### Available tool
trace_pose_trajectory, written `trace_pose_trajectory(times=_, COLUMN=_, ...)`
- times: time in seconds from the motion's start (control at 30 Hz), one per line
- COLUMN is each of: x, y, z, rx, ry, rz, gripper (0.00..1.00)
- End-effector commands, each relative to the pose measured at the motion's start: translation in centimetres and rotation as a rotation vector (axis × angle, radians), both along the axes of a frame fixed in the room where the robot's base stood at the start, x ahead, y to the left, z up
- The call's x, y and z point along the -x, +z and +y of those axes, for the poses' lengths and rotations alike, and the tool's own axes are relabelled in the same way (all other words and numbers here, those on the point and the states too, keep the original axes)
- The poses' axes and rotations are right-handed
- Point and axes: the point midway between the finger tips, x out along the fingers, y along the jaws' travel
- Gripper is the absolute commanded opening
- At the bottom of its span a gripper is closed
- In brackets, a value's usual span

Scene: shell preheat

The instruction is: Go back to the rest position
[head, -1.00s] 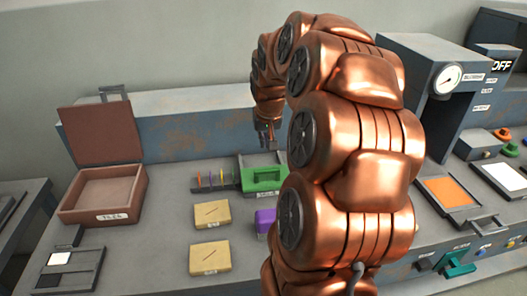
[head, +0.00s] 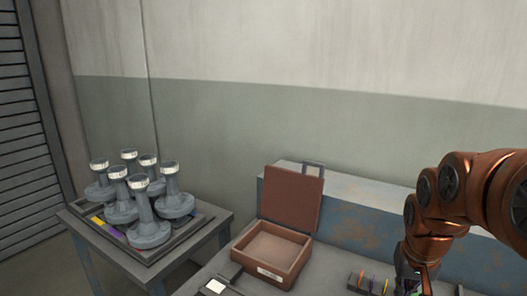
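My gripper (head: 412,284) is at the lower right of the head view, at the end of my copper arm. It is small, dark and partly cut off by the bottom edge, so its fingers cannot be made out. It is close to a dark rack (head: 358,283) with thin coloured pieces on the bench. I cannot tell whether it holds anything.
An open brown box (head: 291,279) with its lid raised stands on the bench. At left, a side table (head: 226,217) bears a tray with several grey flanged parts (head: 148,232). A wall is behind.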

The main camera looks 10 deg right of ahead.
Motion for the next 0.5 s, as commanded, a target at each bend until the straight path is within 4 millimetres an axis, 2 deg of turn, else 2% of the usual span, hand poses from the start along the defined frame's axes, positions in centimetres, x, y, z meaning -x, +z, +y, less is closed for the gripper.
trace_pose_trajectory(times=0.03, x=1.4, y=0.5, z=2.5, rx=-0.006, ry=0.050, rz=0.028, gripper=0.00)
trace_pose_trajectory(times=0.2, x=7.2, y=0.1, z=8.9, rx=-0.034, ry=0.182, rz=0.136, gripper=0.00)
trace_pose_trajectory(times=0.33, x=11.9, y=-0.3, z=12.1, rx=-0.048, ry=0.266, rz=0.214, gripper=0.00)
trace_pose_trajectory(times=0.5, x=16.4, y=-0.8, z=14.3, rx=-0.059, ry=0.332, rz=0.283, gripper=0.00)
